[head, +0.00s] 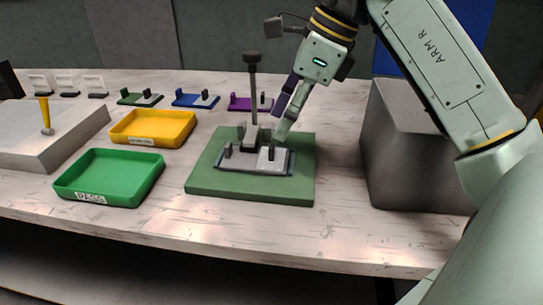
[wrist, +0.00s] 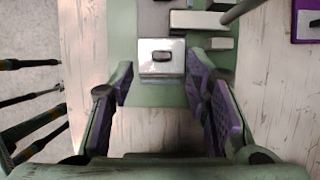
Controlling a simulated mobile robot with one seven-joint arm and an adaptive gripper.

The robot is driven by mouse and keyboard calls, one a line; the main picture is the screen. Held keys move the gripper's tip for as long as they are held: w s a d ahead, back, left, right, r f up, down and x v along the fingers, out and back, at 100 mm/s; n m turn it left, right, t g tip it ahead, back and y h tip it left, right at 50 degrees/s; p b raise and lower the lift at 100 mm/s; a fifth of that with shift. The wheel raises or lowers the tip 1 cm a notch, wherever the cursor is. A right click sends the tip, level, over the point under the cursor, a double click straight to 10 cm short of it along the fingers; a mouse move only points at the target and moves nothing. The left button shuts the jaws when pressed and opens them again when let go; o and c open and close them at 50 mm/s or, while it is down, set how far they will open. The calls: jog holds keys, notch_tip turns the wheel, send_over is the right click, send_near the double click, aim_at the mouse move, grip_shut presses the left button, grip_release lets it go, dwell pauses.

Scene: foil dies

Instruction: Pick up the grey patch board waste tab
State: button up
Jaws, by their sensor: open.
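The grey patch board (head: 226,164) lies on a green mat (head: 205,181). At its right end sits a light grey square piece with a small dark upright grip (head: 271,153), which looks like the waste tab. In the wrist view this light square (wrist: 150,68) and its dark grip lie just beyond my fingertips, roughly centred between them. My gripper (head: 282,117) is open and empty, tilted down above the right part of the board. In the wrist view its purple-padded fingers (wrist: 160,88) stand apart, with nothing between them.
A dark post (head: 253,90) with a knob rises from the board close left of my gripper. A large grey box (head: 415,160) stands right. Green (head: 110,200) and yellow (head: 152,140) trays are left. Small green, blue and purple (head: 240,105) holders line the back.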

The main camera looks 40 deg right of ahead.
aim_at(272, 146)
jog(key=x, duration=0.5)
jog(key=shift+w+f+p, duration=0.1)
jog(key=shift+f+p, duration=0.25)
jog(key=shift+f, duration=0.1)
jog(key=c, duration=0.8)
